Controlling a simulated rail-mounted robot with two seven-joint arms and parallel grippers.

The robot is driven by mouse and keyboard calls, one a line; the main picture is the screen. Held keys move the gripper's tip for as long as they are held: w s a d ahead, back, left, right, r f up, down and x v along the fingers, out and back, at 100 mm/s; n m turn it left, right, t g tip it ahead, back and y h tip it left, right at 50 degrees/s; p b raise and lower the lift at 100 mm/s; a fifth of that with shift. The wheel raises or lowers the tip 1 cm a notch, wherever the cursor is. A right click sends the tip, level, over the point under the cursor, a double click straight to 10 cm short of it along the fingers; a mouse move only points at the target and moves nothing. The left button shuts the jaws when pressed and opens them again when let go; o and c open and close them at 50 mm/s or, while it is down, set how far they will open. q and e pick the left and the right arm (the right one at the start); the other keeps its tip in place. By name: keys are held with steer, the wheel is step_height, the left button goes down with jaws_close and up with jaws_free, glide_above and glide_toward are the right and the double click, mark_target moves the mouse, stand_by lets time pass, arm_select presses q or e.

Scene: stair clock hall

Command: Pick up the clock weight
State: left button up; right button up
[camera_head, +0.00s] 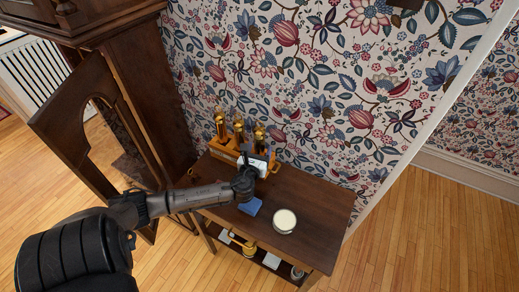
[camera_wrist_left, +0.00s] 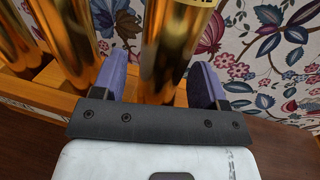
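Three brass clock weights stand in a wooden rack (camera_head: 229,153) at the back of a dark table (camera_head: 318,208). They are the left one (camera_head: 220,122), the middle one (camera_head: 239,129) and the right one (camera_head: 259,136). My left gripper (camera_head: 258,160) is at the right weight. In the left wrist view, the purple fingers of my left gripper (camera_wrist_left: 160,80) are spread on both sides of this weight (camera_wrist_left: 168,45). A gap shows at the left finger; contact at the right finger is unclear. The weight's lower end is hidden by the gripper body. My right gripper is not in view.
A blue cloth or pad (camera_head: 250,206) and a round cream-topped tin (camera_head: 285,221) are on the table. The lower shelf holds a brass item (camera_head: 249,248) and a jar (camera_head: 297,272). A tall clock case (camera_head: 150,85) with its door (camera_head: 75,120) open stands left. The table's right side is clear.

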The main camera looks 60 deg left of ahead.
arm_select(q)
jaws_close()
stand_by(0.4)
steer(key=shift+r, duration=0.25)
